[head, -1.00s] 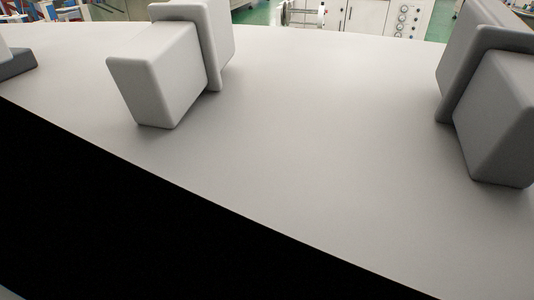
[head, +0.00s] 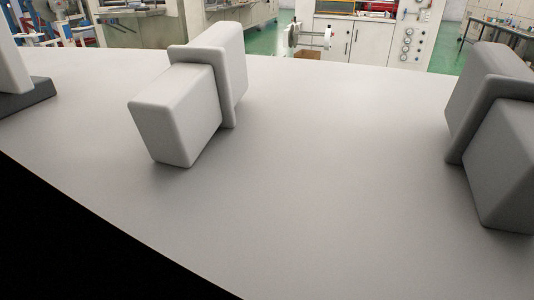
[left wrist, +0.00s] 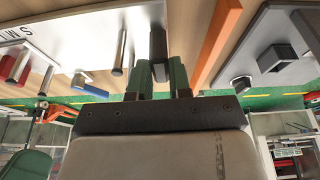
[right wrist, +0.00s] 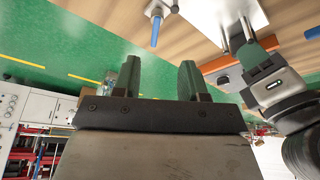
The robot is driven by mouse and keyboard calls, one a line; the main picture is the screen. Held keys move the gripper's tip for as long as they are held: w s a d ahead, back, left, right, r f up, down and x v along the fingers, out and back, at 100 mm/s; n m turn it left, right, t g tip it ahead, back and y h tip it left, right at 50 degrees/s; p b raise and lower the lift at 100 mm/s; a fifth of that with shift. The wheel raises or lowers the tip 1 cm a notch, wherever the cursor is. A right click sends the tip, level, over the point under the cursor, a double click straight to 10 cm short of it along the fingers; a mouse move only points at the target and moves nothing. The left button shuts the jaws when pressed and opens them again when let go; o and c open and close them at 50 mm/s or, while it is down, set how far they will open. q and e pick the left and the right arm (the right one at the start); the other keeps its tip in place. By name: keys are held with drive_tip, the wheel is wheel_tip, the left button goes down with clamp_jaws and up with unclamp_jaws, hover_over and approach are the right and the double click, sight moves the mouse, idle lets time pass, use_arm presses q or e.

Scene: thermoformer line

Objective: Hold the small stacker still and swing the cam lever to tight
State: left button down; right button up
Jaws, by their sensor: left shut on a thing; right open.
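In the left wrist view my left gripper (left wrist: 160,72) is shut on a dark grey upright post (left wrist: 158,42), seemingly part of the small stacker. A pale plate with dark lettering (left wrist: 75,25) lies beside it, with bright metal posts (left wrist: 122,50) standing on it. A blue-handled lever (left wrist: 92,88), probably the cam lever, shows left of my gripper; it also appears in the right wrist view (right wrist: 155,32). There my right gripper (right wrist: 160,75) is open and empty, apart from the lever. My left gripper (right wrist: 252,48) shows at right by the metal posts. Neither gripper is in the head view.
The left wrist view shows a red-handled part (left wrist: 18,66), an orange strip (left wrist: 218,42) and a grey plate with dark blocks (left wrist: 280,55). Green floor (right wrist: 85,45) lies beyond the wooden bench. A pale grey surface with blocky shapes fills most of the head view.

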wheel_tip(320, 180, up, 8)
idle(0.9)
use_arm(q)
drive_tip(key=c, duration=1)
unclamp_jaws()
drive_tip(key=shift+o, duration=0.2)
drive_tip(key=w+p+v, duration=0.1)
drive_tip(key=p+v, duration=0.5)
drive_tip(key=v, duration=1.1)
drive_tip(key=shift+d+r, duration=0.2)
drive_tip(key=shift+d, duration=0.1)
use_arm(e)
wheel_tip(320, 180, up, 6)
drive_tip(key=shift+r, duration=0.25)
use_arm(q)
drive_tip(key=shift+w+f, duration=0.1)
drive_tip(key=shift+w, duration=0.15)
